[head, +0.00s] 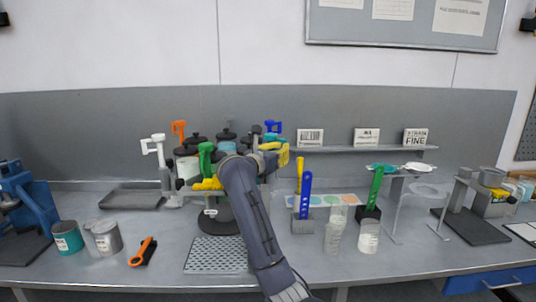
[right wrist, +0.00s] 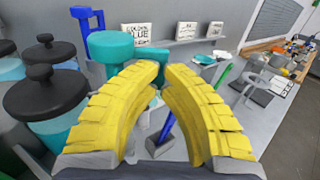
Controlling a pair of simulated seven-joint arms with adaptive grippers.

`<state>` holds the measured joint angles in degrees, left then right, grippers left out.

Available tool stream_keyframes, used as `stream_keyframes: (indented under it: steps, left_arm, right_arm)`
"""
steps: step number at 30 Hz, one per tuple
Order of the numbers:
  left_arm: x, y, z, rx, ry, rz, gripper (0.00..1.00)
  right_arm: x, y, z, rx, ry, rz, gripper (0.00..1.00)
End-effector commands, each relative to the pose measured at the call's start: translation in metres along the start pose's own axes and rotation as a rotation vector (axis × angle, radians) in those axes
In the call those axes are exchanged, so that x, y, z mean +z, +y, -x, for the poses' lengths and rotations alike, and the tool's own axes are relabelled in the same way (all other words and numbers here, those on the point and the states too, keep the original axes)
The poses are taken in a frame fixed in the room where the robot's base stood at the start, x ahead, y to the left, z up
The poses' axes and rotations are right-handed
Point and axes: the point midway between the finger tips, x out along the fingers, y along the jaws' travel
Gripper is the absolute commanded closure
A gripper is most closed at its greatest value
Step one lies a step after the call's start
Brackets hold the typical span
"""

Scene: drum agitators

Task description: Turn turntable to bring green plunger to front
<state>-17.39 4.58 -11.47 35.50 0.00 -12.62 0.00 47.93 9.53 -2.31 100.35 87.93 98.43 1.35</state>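The turntable's dark round base (head: 220,222) stands left of centre on the bench, with jars (head: 187,165) around it. The green plunger (head: 206,158) is on its front-left side. The orange plunger (head: 178,128) is at the back left and the blue plunger (head: 272,126) at the back right; the blue one also shows in the right wrist view (right wrist: 88,30). My right arm crosses the turntable's front and hides part of it. My right gripper (head: 283,153), also in its wrist view (right wrist: 163,66), is at the right side, its fingertips close together and holding nothing visible.
A white-handled tool (head: 155,146) stands left. Blue (head: 306,190) and green (head: 376,186) spatulas stand right.

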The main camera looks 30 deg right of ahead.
Motion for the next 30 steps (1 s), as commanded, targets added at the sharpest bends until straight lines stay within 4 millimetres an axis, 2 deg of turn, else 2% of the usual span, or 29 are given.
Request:
stream_keyframes:
  steps: [4, 17, 23, 30]
  left_arm:
    - [-0.002, -0.001, 0.000, 0.000, 0.001, 0.000, 0.56]
    - [-0.005, -0.001, -0.001, -0.002, 0.005, 0.000, 0.56]
    - [-0.005, -0.001, -0.001, -0.001, 0.005, 0.000, 0.56]
    - [-0.004, -0.001, -0.001, -0.001, 0.005, 0.001, 0.56]
  right_arm:
    - [0.000, 0.001, -0.008, 0.001, 0.001, -0.002, 1.00]
    - [0.000, 0.001, -0.002, 0.002, 0.001, -0.002, 1.00]
    - [-0.001, 0.002, 0.026, 0.010, 0.003, -0.004, 1.00]
    - [-0.001, -0.003, 0.072, 0.011, 0.003, -0.004, 1.00]
